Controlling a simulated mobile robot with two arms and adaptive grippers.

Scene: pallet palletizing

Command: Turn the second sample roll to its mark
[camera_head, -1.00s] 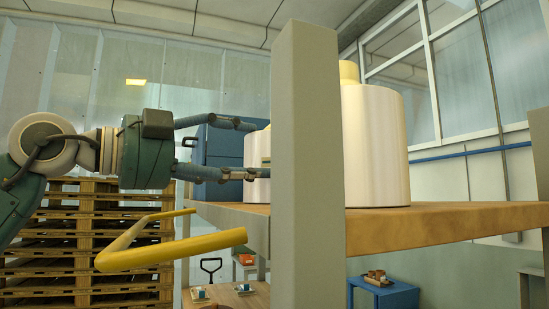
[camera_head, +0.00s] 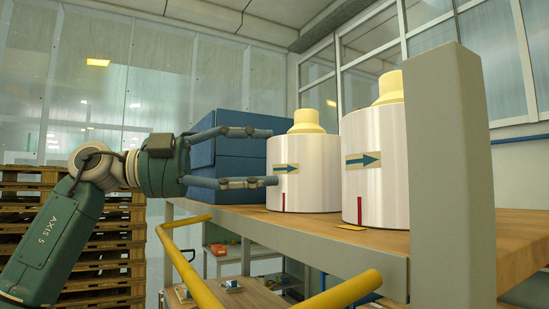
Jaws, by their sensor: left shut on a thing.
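Two white rolls with yellow necks stand upright on a wooden-topped shelf. The left roll (camera_head: 311,180) and the nearer right roll (camera_head: 387,185) each carry a label with a dark arrow pointing right and a short red line low down. A yellow mark (camera_head: 351,228) lies on the shelf below the right roll's red line. My left gripper (camera_head: 275,157) comes in from the left, one finger above the other, with its tips at the left roll's left edge. It is shut on that roll, though the contact is not clear. My right gripper is not in view.
A blue box (camera_head: 225,168) stands behind my left gripper. A grey post (camera_head: 453,180) rises at the right, close to the right roll. A yellow rail (camera_head: 190,272) runs below the shelf's edge (camera_head: 290,243). Pallets (camera_head: 100,250) are stacked at the left.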

